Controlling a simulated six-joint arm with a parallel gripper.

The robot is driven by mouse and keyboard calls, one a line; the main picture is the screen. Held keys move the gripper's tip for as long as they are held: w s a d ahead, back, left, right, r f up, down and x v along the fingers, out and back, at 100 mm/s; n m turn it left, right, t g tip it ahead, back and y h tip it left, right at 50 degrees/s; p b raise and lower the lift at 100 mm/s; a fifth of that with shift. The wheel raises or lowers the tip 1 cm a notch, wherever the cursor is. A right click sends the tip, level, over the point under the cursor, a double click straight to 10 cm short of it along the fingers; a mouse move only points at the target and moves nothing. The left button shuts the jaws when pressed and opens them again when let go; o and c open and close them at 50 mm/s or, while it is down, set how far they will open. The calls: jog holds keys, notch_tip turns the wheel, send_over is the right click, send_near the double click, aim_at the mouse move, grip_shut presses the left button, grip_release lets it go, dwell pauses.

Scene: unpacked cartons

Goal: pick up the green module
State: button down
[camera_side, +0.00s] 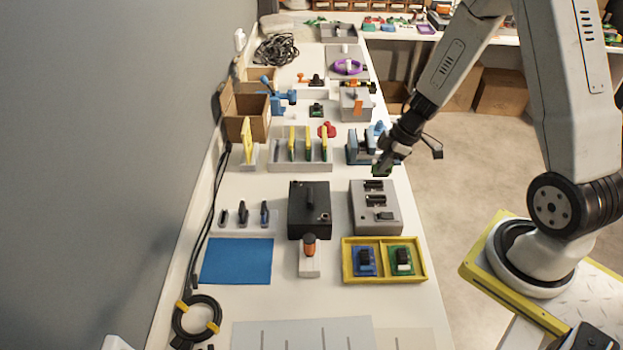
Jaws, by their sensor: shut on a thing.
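My gripper (384,163) is shut on a small dark green module (378,171), held above the far end of the grey box with dark slots (374,214). The jaws hide part of it, and I cannot tell its exact gap from the box. Another green module (408,270), with a black and white block on it, lies in the right compartment of the yellow tray (384,281). A blue module (365,271) lies in the tray's left compartment.
A black box with a handle (308,212) stands left of the grey box. A rack of yellow-green boards (300,163) and a blue fixture (358,148) stand farther back. A blue mat (237,261) lies at left. An orange-topped tool (309,250) stands left of the tray.

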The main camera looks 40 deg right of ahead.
jog(key=shift+r, duration=0.8)
jog(key=s+a+n+g, duration=0.1)
jog(key=a+n, duration=0.3)
jog(key=a, duration=2.3)
jog(key=shift+s+a+f+n+g+y, duration=0.35)
jog(key=shift+s+f+y, duration=0.1)
jog(key=shift+s, duration=0.35)
jog(key=shift+w, duration=0.1)
jog(key=w+a+f, duration=0.1)
jog(key=w+f, duration=0.1)
jog(key=w, duration=0.2)
jog(key=w+a+f, duration=0.2)
jog(key=w+f, duration=0.1)
jog(key=w, duration=0.1)
jog(key=w+a+f, duration=0.1)
jog(key=w+f, duration=0.2)
jog(key=shift+w+a+f, duration=0.2)
jog(key=shift+w+f, duration=0.05)
jog(key=shift+w, duration=0.15)
jog(key=shift+w+a+f, duration=0.1)
jog(key=shift+w+f, duration=0.25)
jog(key=shift+f, duration=0.05)
